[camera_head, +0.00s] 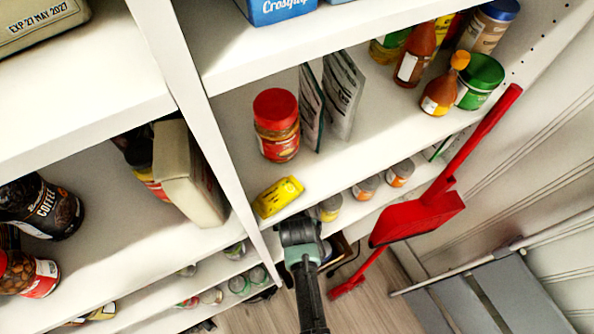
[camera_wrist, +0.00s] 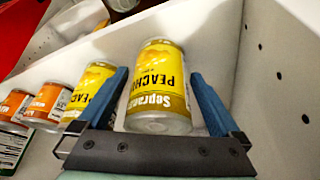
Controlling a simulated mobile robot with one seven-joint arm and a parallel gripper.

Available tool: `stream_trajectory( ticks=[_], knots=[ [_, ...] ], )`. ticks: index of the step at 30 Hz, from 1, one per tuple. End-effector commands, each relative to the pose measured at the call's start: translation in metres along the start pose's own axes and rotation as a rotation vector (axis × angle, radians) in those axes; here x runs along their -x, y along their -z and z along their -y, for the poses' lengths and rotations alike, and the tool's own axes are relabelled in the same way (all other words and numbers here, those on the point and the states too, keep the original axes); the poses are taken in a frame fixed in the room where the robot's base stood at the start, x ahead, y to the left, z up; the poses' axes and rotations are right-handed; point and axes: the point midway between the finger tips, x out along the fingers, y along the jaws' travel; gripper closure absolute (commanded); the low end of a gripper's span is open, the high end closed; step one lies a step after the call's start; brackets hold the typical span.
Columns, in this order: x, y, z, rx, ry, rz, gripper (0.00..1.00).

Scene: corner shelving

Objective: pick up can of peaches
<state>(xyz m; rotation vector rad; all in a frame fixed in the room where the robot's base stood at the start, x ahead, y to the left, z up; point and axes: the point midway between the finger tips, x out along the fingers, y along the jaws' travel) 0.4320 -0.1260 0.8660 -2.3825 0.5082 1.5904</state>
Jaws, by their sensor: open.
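The fingers are open, with a gap visible on each side of the can. A second yellow peach can (camera_wrist: 95,90) is just outside the left finger. In the head view my gripper (camera_head: 300,232) is at the front of a lower shelf, below the yellow packet. A yellow-labelled can (camera_head: 330,207) shows beside it; the can between the fingers is hidden there.
Orange-labelled cans (camera_wrist: 50,107) stand in a row left of the peach cans. A white side wall (camera_wrist: 285,70) with holes is close on the right. In the head view, a yellow packet (camera_head: 278,197) lies on the shelf above, and a red dustpan (camera_head: 418,217) hangs at right.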

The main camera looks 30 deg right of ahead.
Motion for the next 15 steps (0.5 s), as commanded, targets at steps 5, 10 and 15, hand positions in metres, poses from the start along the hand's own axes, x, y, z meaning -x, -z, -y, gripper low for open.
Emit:
stream_trajectory(
  ticks=[5, 10, 15],
  knots=[
    [0.0002, -0.0003, 0.0000, 0.000, 0.000, 0.001, 0.27],
    [0.0002, -0.0004, 0.0000, 0.000, 0.000, 0.001, 0.58],
    [0.0003, -0.0004, 0.0000, 0.000, 0.000, 0.001, 0.88]
  ],
)
